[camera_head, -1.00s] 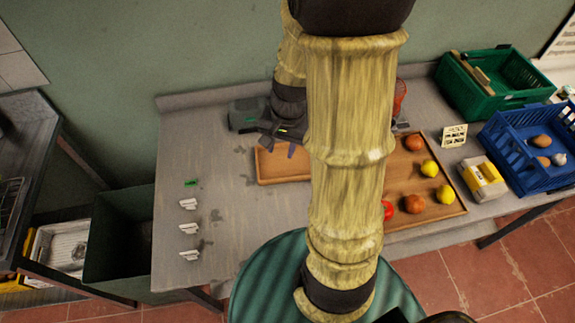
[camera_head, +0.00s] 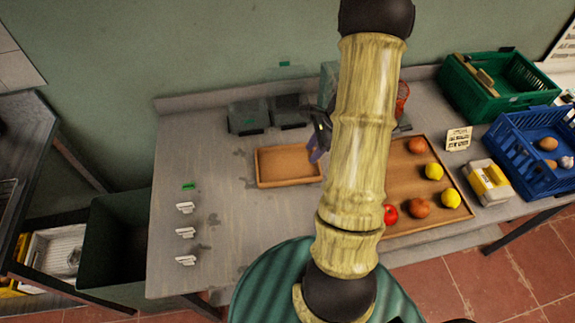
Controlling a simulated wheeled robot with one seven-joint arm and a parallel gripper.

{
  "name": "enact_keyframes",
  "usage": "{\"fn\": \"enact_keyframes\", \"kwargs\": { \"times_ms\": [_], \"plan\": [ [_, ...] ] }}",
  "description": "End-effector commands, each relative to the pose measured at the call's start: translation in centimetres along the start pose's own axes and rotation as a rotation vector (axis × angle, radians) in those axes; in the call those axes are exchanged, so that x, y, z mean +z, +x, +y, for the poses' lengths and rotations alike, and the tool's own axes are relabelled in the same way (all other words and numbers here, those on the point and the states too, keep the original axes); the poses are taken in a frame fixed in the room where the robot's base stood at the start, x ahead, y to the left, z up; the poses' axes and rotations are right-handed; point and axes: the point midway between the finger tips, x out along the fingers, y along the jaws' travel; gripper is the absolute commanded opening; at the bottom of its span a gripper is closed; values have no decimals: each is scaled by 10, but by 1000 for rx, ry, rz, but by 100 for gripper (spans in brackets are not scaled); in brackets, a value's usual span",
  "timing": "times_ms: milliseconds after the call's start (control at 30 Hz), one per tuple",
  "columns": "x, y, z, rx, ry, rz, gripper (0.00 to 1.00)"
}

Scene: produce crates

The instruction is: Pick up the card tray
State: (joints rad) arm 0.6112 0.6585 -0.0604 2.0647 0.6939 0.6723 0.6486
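A small, shallow brown tray (camera_head: 262,181), which looks like the card tray, lies flat and empty on the grey table. Its right end is partly hidden by my arm and gripper. My gripper (camera_head: 315,156) is at the tray's right end, with its fingers pointing down by the right rim. I cannot tell whether they touch the rim. My arm hides most of the gripper, and the gap between the fingers does not show clearly.
A larger brown tray (camera_head: 456,215) with several fruits lies right of my arm. Dark grey boxes (camera_head: 248,116) stand behind the small tray. A blue crate (camera_head: 521,178) and a green crate (camera_head: 493,103) stand at the right. The table's left part is mostly clear, with small white pieces (camera_head: 185,233).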

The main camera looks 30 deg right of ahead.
Motion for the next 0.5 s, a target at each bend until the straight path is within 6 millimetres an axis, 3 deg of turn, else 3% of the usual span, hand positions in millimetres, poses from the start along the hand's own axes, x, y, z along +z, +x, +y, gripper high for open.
{"fn": "enact_keyframes", "kwargs": {
  "times_ms": [500],
  "plan": [
    [0,87,1,3,2,-1,35]
  ]
}}
